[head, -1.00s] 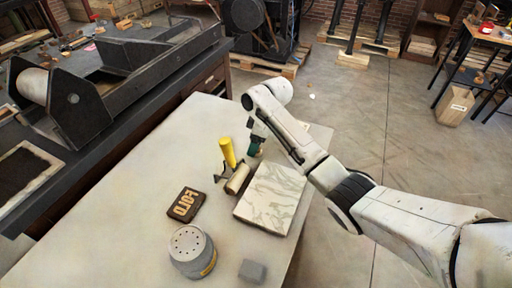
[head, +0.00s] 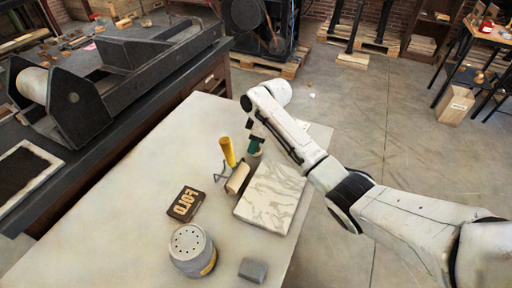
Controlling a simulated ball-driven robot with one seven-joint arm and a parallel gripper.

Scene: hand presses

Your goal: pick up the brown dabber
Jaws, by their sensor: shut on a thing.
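My gripper (head: 256,131) is at the far right part of the pale table, just left of and partly behind my white forearm. It is small and dark in this view. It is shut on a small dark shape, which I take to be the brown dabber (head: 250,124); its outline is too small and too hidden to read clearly. A dark green object (head: 255,147) shows just below the gripper. I cannot tell whether the two touch.
A brayer (head: 229,154) with a yellow handle stands close to the left of the green object. A marbled slab (head: 270,196), a dark FOLD block (head: 186,203), a round grey tin (head: 191,250) and a grey block (head: 253,270) lie nearer. The table's (head: 140,215) left part is clear.

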